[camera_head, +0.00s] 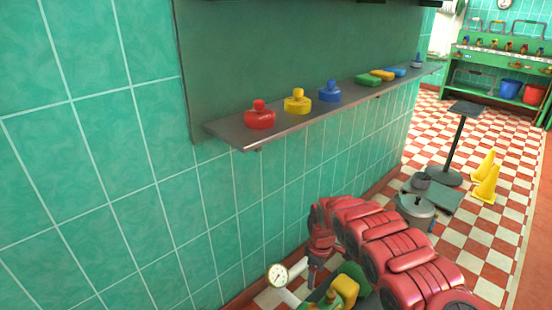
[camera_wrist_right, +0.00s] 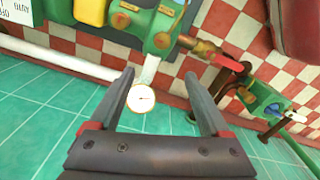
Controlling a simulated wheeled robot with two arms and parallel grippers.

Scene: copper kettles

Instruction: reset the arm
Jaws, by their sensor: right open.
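My right gripper (camera_wrist_right: 160,73) shows in the right wrist view with two dark grey fingers held wide apart and nothing between their tips. Past the fingers is a round white gauge (camera_wrist_right: 139,98) on a pale pipe; I see no contact with it. In the head view, the red segmented arm (camera_head: 405,262) runs from the bottom right up towards the wall and bends down near the gauge (camera_head: 278,274). The fingertips are hard to make out in the head view. My left gripper is in neither view.
A grey wall shelf (camera_head: 285,130) holds red, yellow and blue weight-like pieces. Green and yellow machinery (camera_head: 345,285) stands below. A lidded pot (camera_head: 416,208), a black stand (camera_head: 456,140) and yellow cones (camera_head: 486,184) are on the checkered floor. A green bench (camera_head: 490,75) is behind.

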